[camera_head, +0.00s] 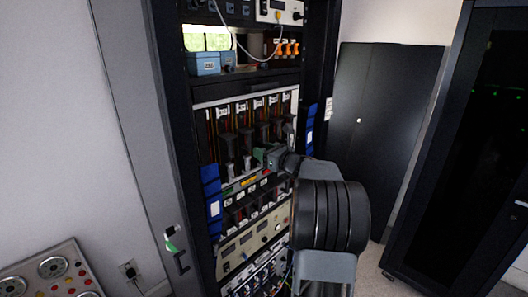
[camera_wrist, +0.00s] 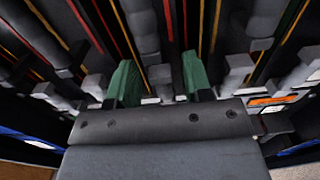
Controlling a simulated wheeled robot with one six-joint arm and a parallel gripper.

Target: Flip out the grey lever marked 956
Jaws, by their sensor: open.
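A row of grey levers (camera_head: 228,150) hangs in the card bay of the dark rack, each below a small white label. The number 956 cannot be read on any label, so I cannot tell which lever bears it. My gripper (camera_head: 268,156) is at the right part of this row, in front of the bay's lower part. In the wrist view its two green fingertips (camera_wrist: 158,78) are open and apart. A grey lever part (camera_wrist: 160,74) shows beyond and between them; I cannot tell whether they touch it. My wrist hides part of the row.
Blue strips (camera_head: 212,200) stand on the rack's front edges beside the bay. Instrument panels (camera_head: 252,242) with knobs and cables lie below. Blue boxes (camera_head: 203,62) sit on a shelf above. The rack's open door (camera_head: 150,130) is at the left, and a dark cabinet (camera_head: 385,115) behind right.

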